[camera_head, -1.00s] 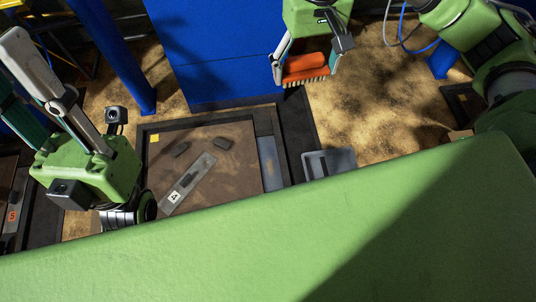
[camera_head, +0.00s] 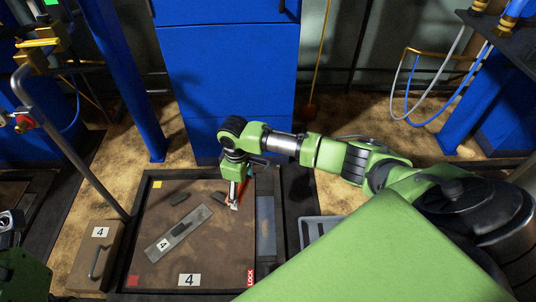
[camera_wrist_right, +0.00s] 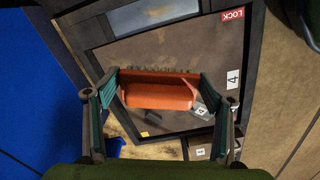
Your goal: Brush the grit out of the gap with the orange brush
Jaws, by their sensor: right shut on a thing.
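My right gripper (camera_head: 235,188) is shut on the orange brush (camera_wrist_right: 158,95), whose body spans between the two fingers in the wrist view. Its bristles point toward the top of that view. In the head view, the brush (camera_head: 233,194) is mostly hidden by the gripper, over the right part of the brown scale plate (camera_head: 205,255). I cannot tell whether the bristles touch the plate. A dark gap borders the plate inside its black frame; grit in it is too small to make out.
A box marked 4 (camera_head: 97,255) stands left, beside a bent pipe (camera_head: 75,155). A blue cabinet (camera_head: 228,75) stands behind.

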